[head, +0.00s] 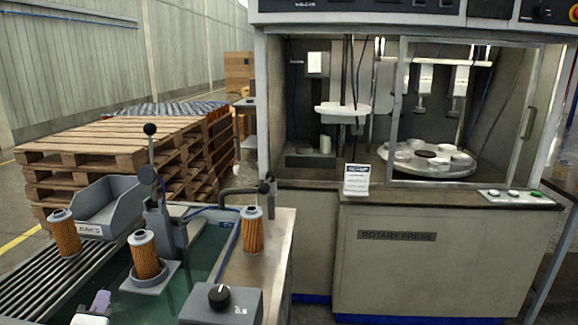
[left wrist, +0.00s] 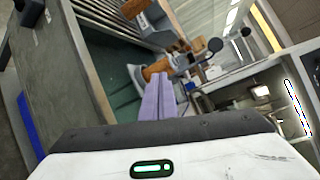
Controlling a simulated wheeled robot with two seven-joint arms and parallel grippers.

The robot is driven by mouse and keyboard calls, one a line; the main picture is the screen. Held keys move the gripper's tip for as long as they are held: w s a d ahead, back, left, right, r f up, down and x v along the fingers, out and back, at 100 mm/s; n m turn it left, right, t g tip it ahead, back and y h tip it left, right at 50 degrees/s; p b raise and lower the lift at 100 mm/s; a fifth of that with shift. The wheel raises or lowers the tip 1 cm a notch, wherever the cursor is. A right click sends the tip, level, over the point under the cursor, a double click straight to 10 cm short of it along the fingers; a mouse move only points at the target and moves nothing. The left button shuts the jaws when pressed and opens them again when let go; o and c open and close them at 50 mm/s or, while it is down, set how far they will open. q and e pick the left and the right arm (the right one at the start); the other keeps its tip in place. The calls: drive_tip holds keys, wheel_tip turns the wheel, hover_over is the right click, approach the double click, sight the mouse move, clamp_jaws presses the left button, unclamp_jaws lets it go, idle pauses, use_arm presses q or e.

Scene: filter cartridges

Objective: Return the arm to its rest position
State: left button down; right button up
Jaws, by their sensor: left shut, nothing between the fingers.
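My left gripper (head: 101,300) shows at the bottom left of the head view, low in front of the bench, with a pale purple fingertip. In the left wrist view its purple fingers (left wrist: 158,98) are together with nothing between them. An orange pleated filter cartridge (head: 145,255) stands upright in a grey holder (head: 160,277). A second cartridge (head: 65,234) stands on the roller conveyor at the left. A third cartridge (head: 252,232) stands on the metal right side of the bench. My gripper is apart from all of them. My right gripper is not in view.
A lever post with a black knob (head: 150,129) rises behind the holder. A grey bin (head: 108,205) is beside the conveyor (head: 35,280). A control box with a black dial (head: 220,297) sits at the front. The rotary press (head: 430,260) and stacked pallets (head: 110,140) stand behind.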

use_arm(q)
drive_tip(key=s+d+f+n+g+h, duration=0.45)
drive_tip(key=s+d+f+n, duration=0.35)
drive_tip(key=s+f, duration=0.3)
drive_tip(key=s+d+f+n+g+h, duration=0.3)
drive_tip(key=s+d+f+n+g, duration=0.35)
drive_tip(key=s+f, duration=0.4)
drive_tip(key=w+d+f+n+t+h, duration=0.1)
drive_tip(key=d+f+t, duration=0.4)
drive_tip(key=f, duration=0.5)
drive_tip(key=shift+w+d+f+h, duration=0.3)
drive_tip(key=shift+d+h, duration=0.25)
drive_tip(key=shift+d, duration=0.15)
